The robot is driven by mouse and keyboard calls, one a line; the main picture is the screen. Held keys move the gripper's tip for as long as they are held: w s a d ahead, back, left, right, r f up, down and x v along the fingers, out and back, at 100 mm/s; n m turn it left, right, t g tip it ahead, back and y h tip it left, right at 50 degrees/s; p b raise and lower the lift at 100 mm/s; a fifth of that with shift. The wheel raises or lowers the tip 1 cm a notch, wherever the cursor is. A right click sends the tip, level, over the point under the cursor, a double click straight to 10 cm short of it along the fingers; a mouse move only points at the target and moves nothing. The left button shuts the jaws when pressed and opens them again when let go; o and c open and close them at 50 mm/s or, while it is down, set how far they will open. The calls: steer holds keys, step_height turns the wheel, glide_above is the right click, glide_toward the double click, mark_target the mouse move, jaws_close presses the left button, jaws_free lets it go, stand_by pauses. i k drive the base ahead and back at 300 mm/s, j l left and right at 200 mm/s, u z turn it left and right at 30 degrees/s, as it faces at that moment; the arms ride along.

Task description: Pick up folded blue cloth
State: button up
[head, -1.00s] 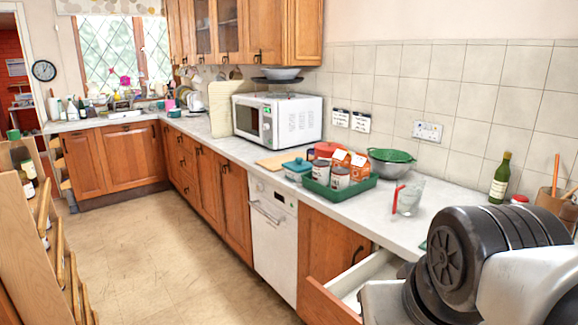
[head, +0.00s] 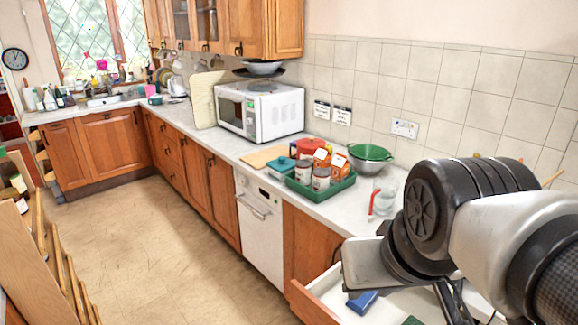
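A blue item (head: 362,301), which looks like the folded blue cloth, lies inside an open drawer (head: 322,305) at the lower right of the head view. My arm reaches in from the right above the counter and the drawer. A dark part of what seems to be my gripper (head: 452,302) points down over the drawer, to the right of the blue item and apart from it in the picture. Its fingertips are cut off by the bottom edge, so its opening does not show.
A green tray (head: 322,191) with cans and cartons, a colander (head: 369,158), a clear glass (head: 385,195) and a microwave (head: 260,108) stand on the counter. A wooden rack (head: 45,265) stands at the left. The floor between is clear.

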mark_target(360, 306)
steer(key=z, duration=1.8)
steer(key=u, duration=1.35)
steer(key=j+z, duration=0.15)
steer(key=z, duration=0.25)
steer(key=i+j+z, duration=0.1)
steer(key=z, duration=0.35)
steer(key=j+z, duration=0.25)
steer(key=z, duration=0.15)
steer(key=j+z, duration=0.25)
steer(key=j, duration=0.2)
steer(key=j+z, duration=0.25)
steer(key=j, duration=0.2)
steer(key=k, duration=0.05)
